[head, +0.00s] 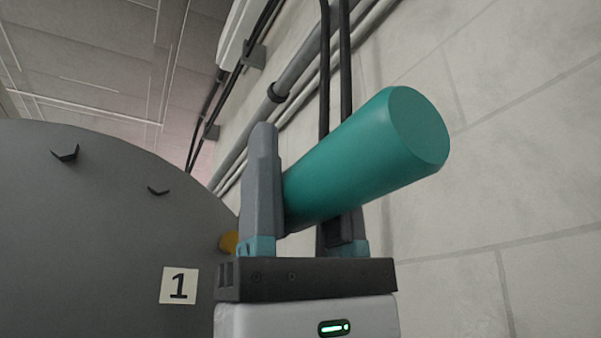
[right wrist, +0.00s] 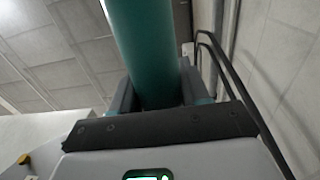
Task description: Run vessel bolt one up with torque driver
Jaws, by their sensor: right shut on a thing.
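My right gripper (head: 305,190) is shut on the torque driver (head: 372,150), a thick teal cylinder. The driver lies tilted between the two grey fingers, its flat round end toward the upper right. In the right wrist view, the driver (right wrist: 146,45) runs up out of the picture from between the fingers (right wrist: 157,92). The grey vessel (head: 85,235) fills the left of the head view, with a label "1" (head: 179,286) beside the gripper. A small orange part (head: 229,242) shows just left of the finger; I cannot tell whether it touches the driver. The driver's working tip is hidden. My left gripper is out of view.
A pale block wall (head: 520,170) stands at the right. Pipes and black cables (head: 300,75) run along it behind the gripper. Small dark brackets (head: 66,153) stick out of the vessel face. A yellow part (right wrist: 24,159) shows low left in the right wrist view.

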